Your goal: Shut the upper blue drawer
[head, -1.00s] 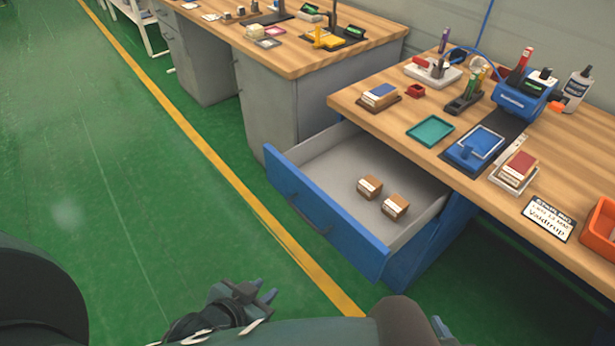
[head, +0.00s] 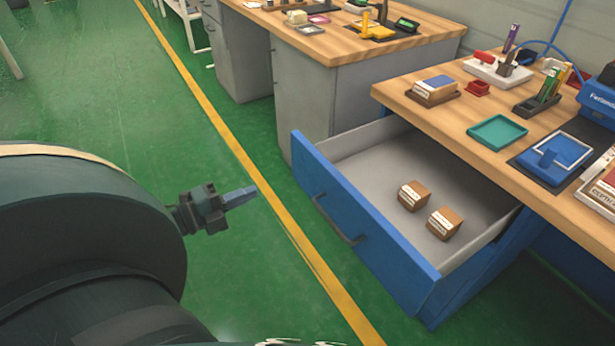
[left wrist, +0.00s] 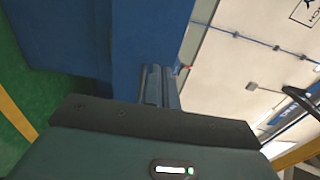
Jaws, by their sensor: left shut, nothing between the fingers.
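The upper blue drawer (head: 355,222) stands pulled out from under the wooden workbench. It has a blue front with a dark handle (head: 340,218) and a grey inside. Two small brown boxes, one (head: 413,195) beside the other (head: 444,222), lie in it. My left gripper (head: 250,192) is shut and empty, to the left of the drawer front and apart from it, with its fingers pointing toward it. In the left wrist view the shut fingers (left wrist: 160,85) show against a blue surface. My right gripper is not in view.
The workbench (head: 430,120) carries a teal tray (head: 497,132), a blue stamp pad (head: 556,155) and several small items. A second bench (head: 320,45) with grey cabinets stands behind the drawer. Green floor (head: 120,80) with a yellow line is open at left.

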